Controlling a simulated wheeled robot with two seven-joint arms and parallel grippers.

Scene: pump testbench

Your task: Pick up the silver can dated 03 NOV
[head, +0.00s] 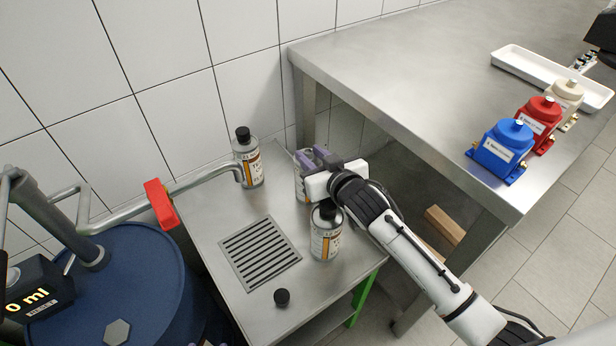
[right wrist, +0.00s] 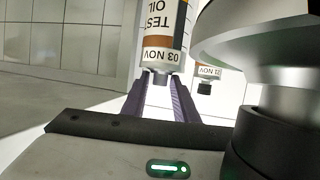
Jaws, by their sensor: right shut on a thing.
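The silver can dated 03 NOV (right wrist: 160,25) fills the top middle of the right wrist view, with its label upside down. It sits between the fingers of my right gripper (right wrist: 160,92), which is shut on it. In the head view my right gripper (head: 311,160) covers the top of this can (head: 300,187); I cannot tell whether the can is clear of the bench. A second silver can (head: 326,243) with a black cap stands just in front, close to the gripper. A third silver can (head: 249,168) stands at the back left. My left gripper is not in view.
The steel bench (head: 205,215) has a slotted drain (head: 260,253) and a loose black cap (head: 282,297). A pipe with a red handle (head: 160,203) reaches over it from a blue drum (head: 120,285). A higher steel table (head: 400,75) on the right carries blue, red and beige pumps.

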